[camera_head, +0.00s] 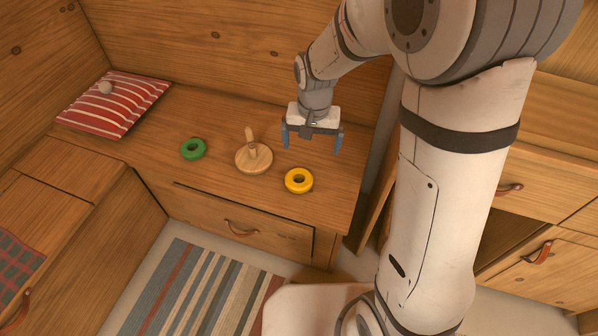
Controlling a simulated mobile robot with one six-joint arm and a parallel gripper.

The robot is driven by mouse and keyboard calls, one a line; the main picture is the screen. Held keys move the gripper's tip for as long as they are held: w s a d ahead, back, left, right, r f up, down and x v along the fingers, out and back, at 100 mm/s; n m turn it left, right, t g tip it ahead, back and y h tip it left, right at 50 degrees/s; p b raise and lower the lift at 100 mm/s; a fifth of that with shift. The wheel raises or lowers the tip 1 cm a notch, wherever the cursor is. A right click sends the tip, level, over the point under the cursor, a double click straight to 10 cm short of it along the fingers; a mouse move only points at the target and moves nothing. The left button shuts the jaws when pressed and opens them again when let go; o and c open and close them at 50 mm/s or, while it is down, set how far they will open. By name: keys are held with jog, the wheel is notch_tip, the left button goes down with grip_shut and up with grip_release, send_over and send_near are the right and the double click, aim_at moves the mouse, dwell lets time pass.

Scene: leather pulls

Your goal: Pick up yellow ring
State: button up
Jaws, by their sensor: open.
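The yellow ring (299,181) lies flat on the wooden bench top, near its front edge and toward the right end. My gripper (312,139) is open and empty, its two blue fingers pointing down. In the picture it is above and slightly to the right of the yellow ring, apart from it. Its exact height over the bench is hard to tell.
A round wooden base with a peg (254,158) stands just left of the yellow ring. A green ring (193,149) lies farther left. A red striped cushion (113,104) with a small pale ball (105,87) is at the far left. A wooden wall stands behind.

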jog(key=b, duration=0.4)
send_near(299, 177)
jog(key=shift+s+a+f, duration=0.15)
jog(key=shift+s+f, duration=0.3)
jog(key=shift+s+a+f, duration=0.2)
jog(key=shift+s+f, duration=0.3)
jog(key=f+b, duration=0.1)
jog(key=f, duration=0.1)
jog(key=f+b, duration=0.2)
jog(key=f, duration=0.1)
jog(key=shift+w+d+f, duration=0.1)
jog(key=shift+d+f, duration=0.15)
jog(key=shift+f, duration=0.05)
jog(key=shift+r, duration=0.1)
jog(key=shift+c, duration=0.3)
jog(key=c, duration=1)
